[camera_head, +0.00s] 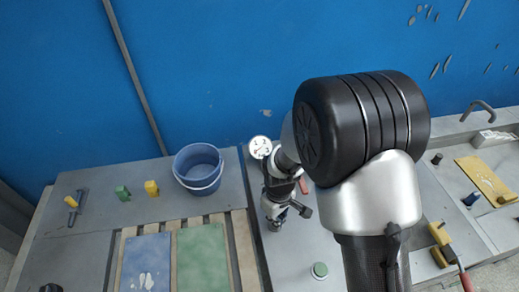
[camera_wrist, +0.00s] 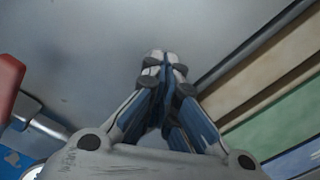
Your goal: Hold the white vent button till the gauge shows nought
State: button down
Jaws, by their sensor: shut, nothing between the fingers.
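The round white gauge (camera_head: 260,147) stands at the back of the grey table, left of my arm, in the head view. My gripper (camera_head: 274,224) points down over the grey table just in front of the gauge. In the wrist view my gripper (camera_wrist: 164,62) has its fingertips together, with nothing between them. I cannot make out the white vent button in either view; the gripper or arm may hide it. I cannot tell whether the fingertips touch anything.
A blue bucket (camera_head: 198,168) stands to the left, behind slats with a blue panel (camera_head: 146,264) and a green panel (camera_head: 203,260). A yellow-handled tool (camera_head: 441,243) lies to the right.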

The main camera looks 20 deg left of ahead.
notch_tip(320, 180, up, 7)
jog(key=p, duration=0.5)
jog(key=shift+r, duration=0.1)
dwell(0.4)
jog(key=s+d+r+m+t, duration=0.1)
jog(key=d+r+m, duration=0.2)
jog(key=d+r, duration=0.45)
jog(key=d+r+m+t, duration=0.1)
jog(key=d+r+m, duration=0.3)
jog(key=r, duration=0.7)
jog(key=s+d+r+m+t, duration=0.1)
jog(key=s+d+r+m, duration=0.1)
jog(key=s+d+r, duration=0.2)
jog(key=s+d+r+m+t+b, duration=0.1)
jog(key=s+d+r+m, duration=0.2)
jog(key=s+d, duration=0.5)
jog(key=shift+s+d+r+t, duration=0.15)
jog(key=shift+s+r+t, duration=0.15)
jog(key=shift+s+r, duration=0.5)
